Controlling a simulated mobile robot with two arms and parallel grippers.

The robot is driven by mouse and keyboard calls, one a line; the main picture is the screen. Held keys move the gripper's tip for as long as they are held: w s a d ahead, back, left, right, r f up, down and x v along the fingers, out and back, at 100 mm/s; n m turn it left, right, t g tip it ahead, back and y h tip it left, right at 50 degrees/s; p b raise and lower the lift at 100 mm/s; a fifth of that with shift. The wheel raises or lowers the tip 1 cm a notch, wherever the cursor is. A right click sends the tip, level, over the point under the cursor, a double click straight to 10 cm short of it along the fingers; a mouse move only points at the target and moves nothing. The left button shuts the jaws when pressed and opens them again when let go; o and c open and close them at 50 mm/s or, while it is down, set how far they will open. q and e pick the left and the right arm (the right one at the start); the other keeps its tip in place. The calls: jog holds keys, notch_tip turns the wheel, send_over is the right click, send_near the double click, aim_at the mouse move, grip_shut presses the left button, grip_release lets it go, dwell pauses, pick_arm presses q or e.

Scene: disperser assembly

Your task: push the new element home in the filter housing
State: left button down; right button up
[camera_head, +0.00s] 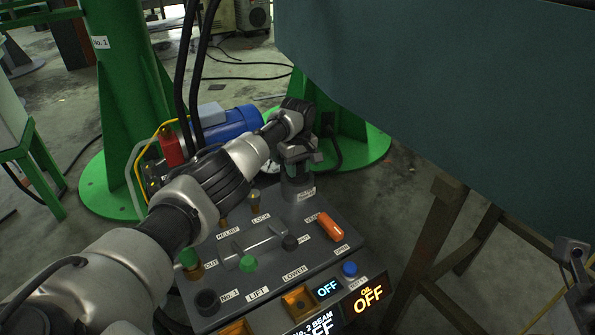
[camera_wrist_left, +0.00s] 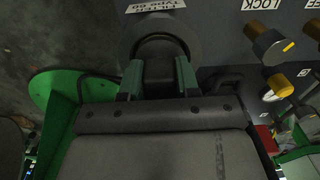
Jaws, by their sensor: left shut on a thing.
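The filter housing (camera_head: 299,189) is a short dark round cup with a white label at the back corner of the console. In the left wrist view its round rim (camera_wrist_left: 196,42) shows at the top. My left gripper (camera_head: 300,153) is over the housing, pointing down. In the wrist view its two green-padded fingers (camera_wrist_left: 158,80) are shut on a dark element (camera_wrist_left: 158,66), which stands at the housing's mouth. How deep the element sits is hidden by the gripper. A grey part of what looks like my right arm (camera_head: 574,262) shows at the right edge; its jaws cannot be made out.
The console (camera_head: 225,262) carries several knobs and levers, including an orange vent handle (camera_head: 330,227), a green lift knob (camera_head: 248,263) and a blue button (camera_head: 350,269). A blue motor (camera_head: 228,122) and green column bases stand behind. A large dark teal panel (camera_head: 440,90) fills the upper right.

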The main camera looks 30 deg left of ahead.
pick_arm(q)
jog(key=c, duration=0.8)
grip_release()
jog(key=shift+r, duration=0.1)
